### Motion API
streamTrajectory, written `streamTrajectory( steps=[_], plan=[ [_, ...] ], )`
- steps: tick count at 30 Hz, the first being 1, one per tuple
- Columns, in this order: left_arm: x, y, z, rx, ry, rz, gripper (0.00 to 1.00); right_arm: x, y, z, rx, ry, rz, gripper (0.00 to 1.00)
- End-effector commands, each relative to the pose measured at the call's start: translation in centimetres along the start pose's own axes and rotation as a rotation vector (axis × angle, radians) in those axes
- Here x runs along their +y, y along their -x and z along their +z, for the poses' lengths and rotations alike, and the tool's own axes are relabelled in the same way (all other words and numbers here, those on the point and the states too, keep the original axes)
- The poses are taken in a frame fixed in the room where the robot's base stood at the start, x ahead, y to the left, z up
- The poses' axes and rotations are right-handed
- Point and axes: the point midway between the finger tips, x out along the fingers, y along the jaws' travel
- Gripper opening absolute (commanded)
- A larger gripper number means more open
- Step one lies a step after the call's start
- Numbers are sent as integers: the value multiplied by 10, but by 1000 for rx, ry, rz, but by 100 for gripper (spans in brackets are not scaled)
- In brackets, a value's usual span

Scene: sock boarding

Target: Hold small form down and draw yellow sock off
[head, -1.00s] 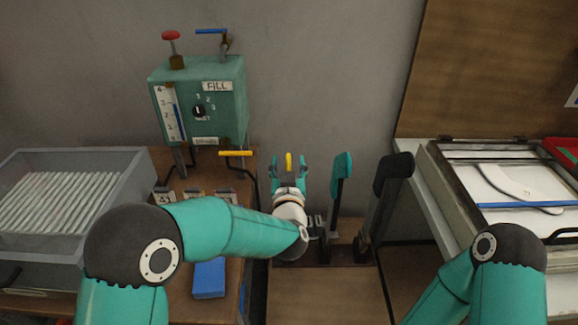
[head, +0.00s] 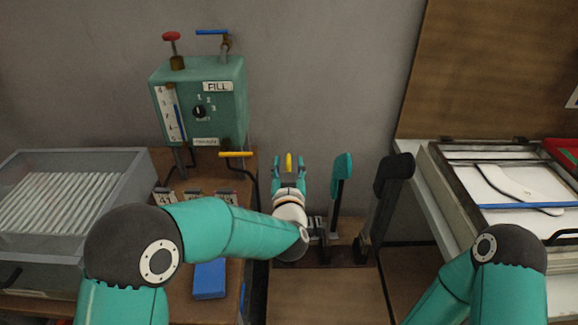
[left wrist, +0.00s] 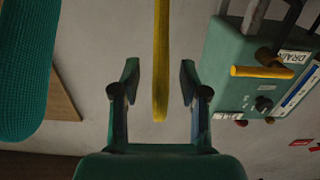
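The yellow sock (head: 289,160) shows as a narrow upright strip, and in the left wrist view it is a long yellow strip (left wrist: 160,60) seen edge-on. The small form inside it is hidden. My left gripper (head: 289,166) is around the strip. In the left wrist view its two fingers (left wrist: 157,84) stand on either side of the strip, open, with a clear gap on both sides. My right gripper is outside the views; only my right arm shows.
A teal-covered form (head: 342,170) and a dark-covered form (head: 393,178) stand to the right; the teal knit is close in the left wrist view (left wrist: 25,70). A green control box (head: 225,100) with a yellow lever (head: 236,154) is at left. A blue block (head: 209,279) lies in front.

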Motion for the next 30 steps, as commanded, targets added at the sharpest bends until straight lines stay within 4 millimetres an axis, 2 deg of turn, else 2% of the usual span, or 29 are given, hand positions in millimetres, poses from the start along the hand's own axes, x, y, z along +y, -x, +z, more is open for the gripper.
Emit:
streamTrajectory(
  steps=[11, 17, 24, 30],
  plan=[
    [2, 7, 0, -1, 0, 3, 44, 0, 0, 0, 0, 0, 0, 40],
    [2, 36, 0, 0, -1, 4, 44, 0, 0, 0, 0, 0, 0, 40],
    [2, 85, 1, -1, -1, 5, 44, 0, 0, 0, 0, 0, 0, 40],
    [2, 112, 1, -1, 0, 3, 44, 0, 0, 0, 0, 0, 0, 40]
  ],
)
